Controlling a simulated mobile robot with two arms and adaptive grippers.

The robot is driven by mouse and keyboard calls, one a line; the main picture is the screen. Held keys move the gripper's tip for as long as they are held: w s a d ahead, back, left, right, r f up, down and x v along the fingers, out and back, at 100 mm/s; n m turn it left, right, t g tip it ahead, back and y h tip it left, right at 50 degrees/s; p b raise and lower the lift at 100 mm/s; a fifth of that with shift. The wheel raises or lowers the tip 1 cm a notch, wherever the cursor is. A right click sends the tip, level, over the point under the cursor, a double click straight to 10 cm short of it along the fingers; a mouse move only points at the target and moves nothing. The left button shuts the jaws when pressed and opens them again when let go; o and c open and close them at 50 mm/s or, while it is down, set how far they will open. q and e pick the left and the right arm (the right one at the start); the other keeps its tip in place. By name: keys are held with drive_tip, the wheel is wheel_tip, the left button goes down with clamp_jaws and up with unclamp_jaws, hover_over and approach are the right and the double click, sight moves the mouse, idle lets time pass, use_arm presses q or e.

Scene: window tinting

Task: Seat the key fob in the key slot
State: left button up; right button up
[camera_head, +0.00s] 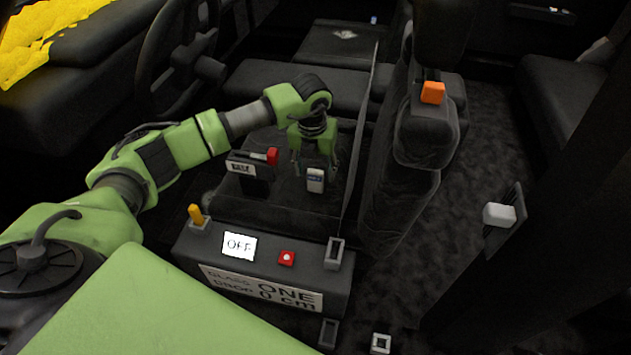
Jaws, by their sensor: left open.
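My left gripper (315,167) points down over the dark seat in the middle of the view. It is open, with its fingers on either side of a small grey-white block with a dark display, which looks like the key fob (316,181). The fob stands upright on the seat; I cannot tell whether the fingers touch it. A grey frame with a dark opening, which looks like the key slot (334,254), is at the right end of the console (312,262), nearer the camera than the fob. It looks empty. My right gripper is out of view.
A dark holder with a label and red piece (252,168) stands left of the gripper. The console has a yellow lever (196,214), an OFF display (239,246) and a red button (286,257). A thin upright panel (360,130) and a seat back (402,185) rise to the right.

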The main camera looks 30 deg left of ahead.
use_arm(q)
drive_tip(key=f, duration=0.2)
drive_tip(key=shift+w+a+f, duration=0.1)
drive_tip(key=shift+w+f, duration=0.1)
drive_tip(key=shift+f, duration=0.2)
drive_tip(key=shift+w+f, duration=0.1)
drive_tip(key=shift+f, duration=0.1)
drive_tip(key=c, duration=1.3)
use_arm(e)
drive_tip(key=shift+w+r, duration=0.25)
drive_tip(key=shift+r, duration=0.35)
use_arm(q)
drive_tip(key=shift+r, duration=0.1)
